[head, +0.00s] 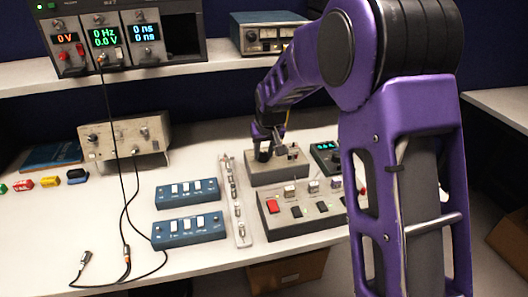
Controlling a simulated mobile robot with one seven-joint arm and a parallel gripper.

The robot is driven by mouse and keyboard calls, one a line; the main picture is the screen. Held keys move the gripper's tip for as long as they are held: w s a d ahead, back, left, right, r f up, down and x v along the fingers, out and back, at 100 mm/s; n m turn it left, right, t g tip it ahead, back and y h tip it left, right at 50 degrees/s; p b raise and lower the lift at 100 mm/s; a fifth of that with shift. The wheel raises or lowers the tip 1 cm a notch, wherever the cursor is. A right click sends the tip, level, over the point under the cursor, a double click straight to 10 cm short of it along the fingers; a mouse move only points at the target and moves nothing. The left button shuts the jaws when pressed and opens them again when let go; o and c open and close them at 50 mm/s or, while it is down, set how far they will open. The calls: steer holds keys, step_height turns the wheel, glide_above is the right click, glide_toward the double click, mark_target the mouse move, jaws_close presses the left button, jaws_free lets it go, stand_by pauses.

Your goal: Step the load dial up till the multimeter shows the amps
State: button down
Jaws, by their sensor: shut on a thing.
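My gripper (263,150) points down over the beige load box (278,173), at the middle of the bench. It is shut on the dark load dial on top of this box, though the dial is mostly hidden by the fingers. The multimeter (324,153) is a dark unit just right of the load box, with a small green-lit display. My purple arm partly covers its right side. The digits are too small to read surely.
A beige switch panel (300,212) with a red button stands in front. Two blue switch boxes (188,228) and a slotted strip (237,205) lie to the left. A beige instrument (125,140) trails black cables. A shelf (170,68) with instruments overhangs the back.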

steer(key=c, duration=0.5)
jaws_free()
steer(key=shift+c, duration=0.2)
steer(key=p+v, duration=0.1)
steer(key=v, duration=1.6)
steer(key=shift+r, duration=0.2)
steer(key=shift+d, duration=0.15)
